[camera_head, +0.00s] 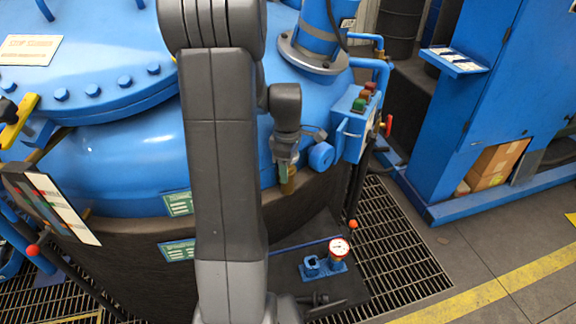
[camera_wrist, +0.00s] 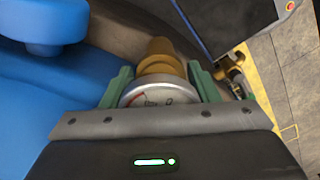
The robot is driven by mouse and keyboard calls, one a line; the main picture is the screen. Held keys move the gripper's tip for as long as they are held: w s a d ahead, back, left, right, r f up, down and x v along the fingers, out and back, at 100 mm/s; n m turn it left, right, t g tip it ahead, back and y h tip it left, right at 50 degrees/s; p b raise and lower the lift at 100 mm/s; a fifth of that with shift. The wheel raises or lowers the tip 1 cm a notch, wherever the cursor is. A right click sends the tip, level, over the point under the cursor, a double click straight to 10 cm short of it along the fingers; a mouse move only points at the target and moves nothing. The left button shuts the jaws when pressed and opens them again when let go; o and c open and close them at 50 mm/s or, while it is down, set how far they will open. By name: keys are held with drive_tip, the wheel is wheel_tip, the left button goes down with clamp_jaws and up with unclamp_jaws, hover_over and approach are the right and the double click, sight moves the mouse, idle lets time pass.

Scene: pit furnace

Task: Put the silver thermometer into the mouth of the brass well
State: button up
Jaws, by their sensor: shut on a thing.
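My gripper (camera_head: 285,172) is beside the blue furnace shell in the head view, partly behind my own arm. In the wrist view my gripper (camera_wrist: 159,72) has its green fingers shut on the silver thermometer (camera_wrist: 152,93), a round body with a pale dial. The brass well (camera_wrist: 160,56) shows directly beyond the thermometer, in line with it between the fingers. A bit of brass (camera_head: 289,187) shows below the fingers in the head view. The stem is hidden, and I cannot tell whether it is in the mouth.
A blue holder with a red-rimmed white gauge (camera_head: 338,249) stands on a dark plate below right. A blue box with coloured buttons (camera_head: 353,125) and a blue valve cap (camera_head: 321,156) are close on the right. Grating and open floor lie farther right.

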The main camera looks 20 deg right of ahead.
drive_tip(key=o, duration=1.1)
drive_tip(key=shift+s+r, duration=0.1)
drive_tip(key=shift+w+d+r, duration=0.1)
drive_tip(key=shift+w+r, duration=0.1)
drive_tip(key=shift+r, duration=0.3)
drive_tip(key=r, duration=1.2)
drive_tip(key=shift+s+a+r, duration=0.2)
drive_tip(key=shift+s+r, duration=0.05)
drive_tip(key=shift+r, duration=0.1)
drive_tip(key=shift+f, duration=0.15)
wheel_tip(320, 180, down, 12)
drive_tip(key=shift+w+d+f, duration=0.1)
drive_tip(key=shift+f, duration=0.15)
